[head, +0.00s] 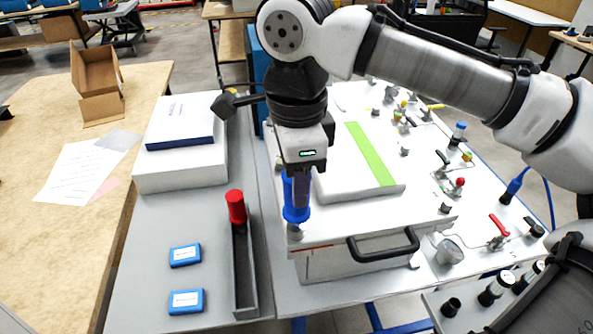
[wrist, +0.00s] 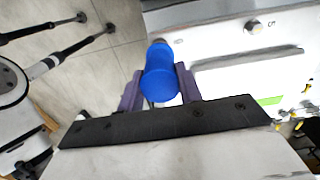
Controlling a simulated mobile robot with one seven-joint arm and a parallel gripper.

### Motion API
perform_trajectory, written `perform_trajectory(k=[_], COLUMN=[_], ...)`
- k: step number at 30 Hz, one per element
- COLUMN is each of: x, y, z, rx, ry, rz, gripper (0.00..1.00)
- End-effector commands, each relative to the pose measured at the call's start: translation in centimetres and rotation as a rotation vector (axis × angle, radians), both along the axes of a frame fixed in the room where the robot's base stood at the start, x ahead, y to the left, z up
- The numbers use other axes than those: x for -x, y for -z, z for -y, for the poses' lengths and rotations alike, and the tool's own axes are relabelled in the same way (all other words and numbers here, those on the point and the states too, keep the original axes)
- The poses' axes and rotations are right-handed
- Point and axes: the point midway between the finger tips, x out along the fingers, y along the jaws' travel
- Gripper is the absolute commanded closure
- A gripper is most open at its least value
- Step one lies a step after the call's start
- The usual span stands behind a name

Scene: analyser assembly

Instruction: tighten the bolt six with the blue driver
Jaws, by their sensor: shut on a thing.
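My gripper (head: 300,188) is shut on the blue driver (head: 296,212) and holds it upright at the near left corner of the white analyser box (head: 380,228). A grey bolt (head: 295,232) shows right below the driver's lower end; I cannot tell whether they touch. In the wrist view the blue driver (wrist: 160,78) sits between the purple fingers of my gripper (wrist: 160,88). Another bolt (head: 445,208) is at the box's near right corner and a bolt (wrist: 253,27) shows in the wrist view. No numbers are readable, so I cannot tell which is bolt six.
A red driver (head: 236,206) stands at the far end of a grey narrow tray (head: 243,285). Two blue boxes (head: 185,255) lie left of it. A white box with a book (head: 180,130) is behind. A black handle (head: 383,246) juts from the analyser's front. Valves and fittings crowd the right.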

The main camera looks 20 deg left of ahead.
Motion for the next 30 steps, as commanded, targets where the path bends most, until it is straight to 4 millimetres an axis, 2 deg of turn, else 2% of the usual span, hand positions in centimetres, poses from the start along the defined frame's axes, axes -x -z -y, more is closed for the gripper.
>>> perform_trajectory(k=[3, 7, 16, 17, 20, 27, 30], x=[-0.07, -0.07, -0.05, -0.05, -0.04, -0.03, -0.01], y=[-0.09, -0.07, -0.07, -0.07, -0.06, -0.03, -0.24], z=[0.05, 0.01, -0.01, -0.01, -0.01, -0.01, -0.06], rx=[0.002, -0.001, -0.002, -0.002, -0.002, -0.001, -0.002], ry=[0.180, 0.318, 0.361, 0.361, 0.360, 0.356, 0.298], rz=[0.003, 0.003, 0.001, 0.001, 0.001, 0.000, -0.002], gripper=[1.00, 1.00, 1.00, 0.62, 0.49, 0.49, 0.49])
